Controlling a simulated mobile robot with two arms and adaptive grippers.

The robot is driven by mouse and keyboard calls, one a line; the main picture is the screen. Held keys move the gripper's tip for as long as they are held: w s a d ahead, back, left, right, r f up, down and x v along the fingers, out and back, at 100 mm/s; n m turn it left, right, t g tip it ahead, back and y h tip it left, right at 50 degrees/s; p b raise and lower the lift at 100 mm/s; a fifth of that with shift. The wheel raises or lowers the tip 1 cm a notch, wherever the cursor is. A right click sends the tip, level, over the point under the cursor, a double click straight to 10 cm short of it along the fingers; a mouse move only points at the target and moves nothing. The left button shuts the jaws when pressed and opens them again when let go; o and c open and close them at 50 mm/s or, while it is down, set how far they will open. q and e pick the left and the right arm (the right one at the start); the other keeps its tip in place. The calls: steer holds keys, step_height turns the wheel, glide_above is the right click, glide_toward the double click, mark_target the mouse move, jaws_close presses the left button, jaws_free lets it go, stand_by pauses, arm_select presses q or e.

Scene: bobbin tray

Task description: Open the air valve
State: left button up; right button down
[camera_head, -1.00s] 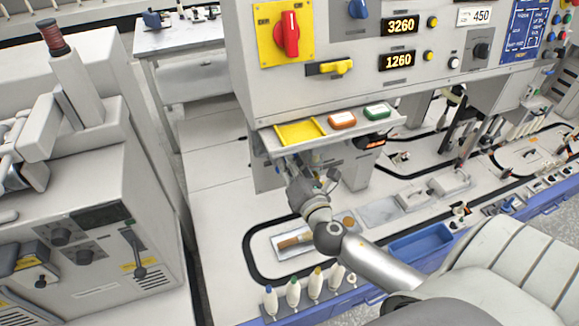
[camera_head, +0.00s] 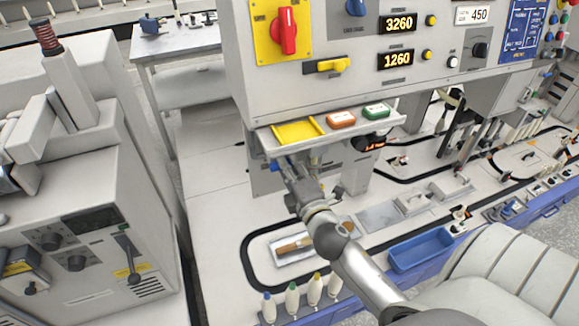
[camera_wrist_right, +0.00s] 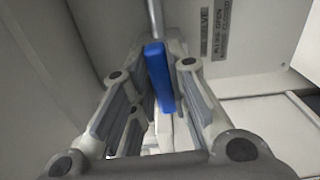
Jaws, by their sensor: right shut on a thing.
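The air valve's blue handle (camera_wrist_right: 160,78) sits on a thin pipe (camera_wrist_right: 155,18) in the right wrist view, beside a partly readable valve label (camera_wrist_right: 212,30). My right gripper (camera_wrist_right: 157,85) is shut on this blue handle, one finger on each side. In the head view my right gripper (camera_head: 297,170) reaches under the shelf of the control panel, and a bit of blue (camera_head: 275,166) shows at its fingertips. The valve body is mostly hidden there by the shelf and the gripper. My left gripper is not in view.
The panel's shelf with a yellow tray (camera_head: 298,132) overhangs my right gripper. A grey machine (camera_head: 75,190) stands at the left.

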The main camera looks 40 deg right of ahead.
steer(key=shift+m, duration=0.6)
steer(key=c, duration=1.4)
jaws_free()
steer(key=shift+f, duration=0.1)
steer(key=shift+s, duration=0.1)
steer(key=v, duration=1.1)
steer(key=shift+s+a, duration=0.15)
steer(key=shift+s, duration=0.25)
